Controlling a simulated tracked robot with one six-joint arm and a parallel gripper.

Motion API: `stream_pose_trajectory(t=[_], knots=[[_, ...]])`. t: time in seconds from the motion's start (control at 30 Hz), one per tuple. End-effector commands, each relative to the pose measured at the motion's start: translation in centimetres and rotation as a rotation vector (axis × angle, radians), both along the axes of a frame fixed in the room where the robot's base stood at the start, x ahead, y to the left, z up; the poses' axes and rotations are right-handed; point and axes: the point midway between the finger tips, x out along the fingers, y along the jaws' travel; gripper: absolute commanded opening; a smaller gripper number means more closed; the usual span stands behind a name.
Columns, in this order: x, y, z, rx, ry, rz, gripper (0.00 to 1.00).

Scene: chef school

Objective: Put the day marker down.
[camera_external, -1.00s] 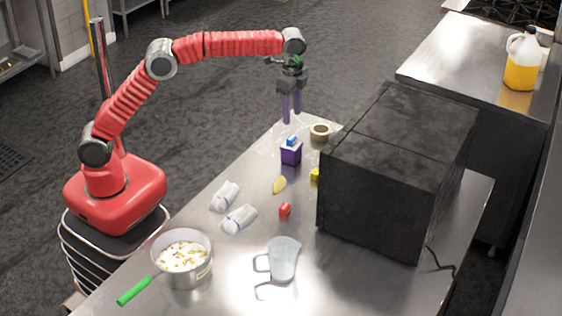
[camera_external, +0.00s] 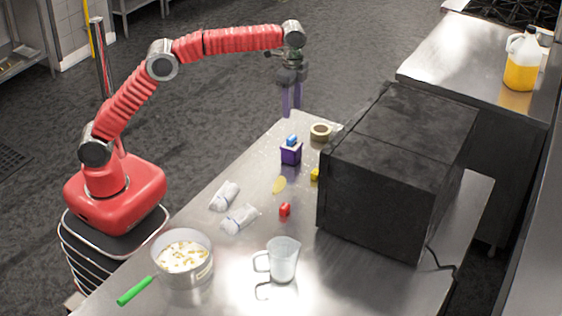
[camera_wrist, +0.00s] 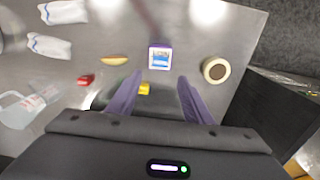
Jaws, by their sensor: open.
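My gripper (camera_external: 291,113) is high above the far end of the steel table, open, with nothing between its purple fingers; it also shows in the wrist view (camera_wrist: 160,80). A small purple box (camera_external: 291,155) with a blue and white piece (camera_external: 292,141) at its top stands on the table below. In the wrist view the box (camera_wrist: 152,58) is just beyond the fingertips. A small red block (camera_external: 285,209) and a small yellow block (camera_external: 315,174) lie on the table. I cannot tell which of these is the day marker.
A tape roll (camera_external: 320,132) lies near the box. A big black oven-like box (camera_external: 385,190) stands close on the right. A yellow oval piece (camera_external: 279,185), two rolled cloths (camera_external: 239,219), a clear jug (camera_external: 283,260) and a pot (camera_external: 183,275) are nearer the camera.

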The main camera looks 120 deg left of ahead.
Motion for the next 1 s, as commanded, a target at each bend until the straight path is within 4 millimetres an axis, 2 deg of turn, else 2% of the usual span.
stream_pose_trajectory(t=[0.23, 0.37, 0.47, 0.63, 1.0], knots=[[0.1, -0.3, 0.2, 0.002, -0.002, -0.001, 0.46], [0.2, -1.9, 1.1, 0.01, -0.013, -0.003, 0.46], [0.3, -4.0, 2.2, 0.021, -0.029, -0.004, 0.46], [0.1, -8.7, 4.2, 0.043, -0.065, -0.004, 0.46], [-2.5, -18.7, 6.8, 0.074, -0.152, -0.004, 0.46]])
